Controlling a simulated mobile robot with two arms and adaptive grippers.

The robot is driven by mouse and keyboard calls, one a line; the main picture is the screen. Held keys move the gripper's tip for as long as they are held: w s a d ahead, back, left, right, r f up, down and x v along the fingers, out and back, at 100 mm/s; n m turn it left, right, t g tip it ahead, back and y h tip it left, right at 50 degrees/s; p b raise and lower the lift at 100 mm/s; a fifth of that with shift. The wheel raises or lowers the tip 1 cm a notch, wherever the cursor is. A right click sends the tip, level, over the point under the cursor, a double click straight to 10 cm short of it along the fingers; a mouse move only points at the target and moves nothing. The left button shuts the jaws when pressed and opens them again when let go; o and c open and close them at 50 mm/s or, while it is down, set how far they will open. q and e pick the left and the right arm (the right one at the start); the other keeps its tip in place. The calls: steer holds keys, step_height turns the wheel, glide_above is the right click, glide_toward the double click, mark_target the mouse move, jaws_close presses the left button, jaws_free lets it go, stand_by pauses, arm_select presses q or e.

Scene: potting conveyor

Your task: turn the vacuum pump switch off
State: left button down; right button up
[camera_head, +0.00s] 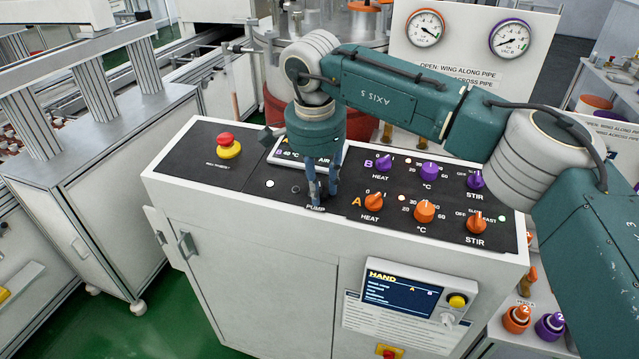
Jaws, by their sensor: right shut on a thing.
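My right gripper (319,190) points down at the black control panel (240,187) on top of the white cabinet, just above the "PUMP" label. Its blue fingers are shut on the pump switch, which they hide almost wholly. I cannot tell which way the switch is set. A small white lamp (270,184) sits on the panel left of the fingers. My left gripper is not in view.
Right of the fingers stand an orange heat knob (374,202) and a purple heat knob (383,163), with more knobs beyond. A red emergency button (227,144) is on the left. A display behind is partly hidden by my gripper.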

steer(key=shift+w+d+r+n, duration=0.1)
steer(key=shift+w+r+n, duration=0.15)
steer(key=shift+n, duration=0.25)
steer(key=o, duration=1.2)
steer(key=shift+c, duration=0.2)
steer(key=shift+f, duration=0.1)
steer(key=shift+s, duration=0.1)
step_height(320, 180, up, 12)
steer(key=s, duration=0.1)
steer(key=shift+s+a, duration=0.2)
steer(key=shift+s, duration=0.2)
steer(key=shift+f, duration=0.1)
